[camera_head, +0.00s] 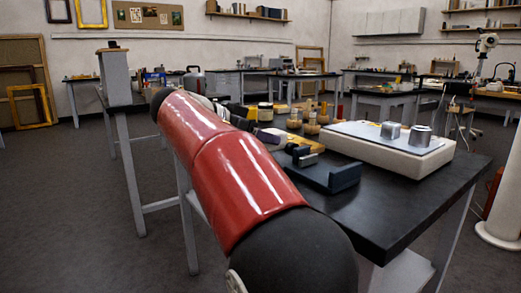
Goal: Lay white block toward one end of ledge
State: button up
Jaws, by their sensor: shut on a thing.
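My red arm (215,155) crosses the picture from the bottom middle up to the left, and my gripper does not show clearly behind it. I cannot make out a separate white block held in jaws. A dark, low piece with a raised edge (330,176) lies on the black table near its front edge. I cannot tell whether it is the ledge. A wide off-white slab with a grey top (355,147) lies behind it on the right.
The black table (420,205) is bare at its front right. A grey post (115,78) rises at the far left. Other workbenches stand behind.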

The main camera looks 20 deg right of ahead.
jog(key=shift+f, duration=1.3)
jog(key=shift+f, duration=0.1)
jog(key=o, duration=0.9)
jog(key=shift+o, duration=0.2)
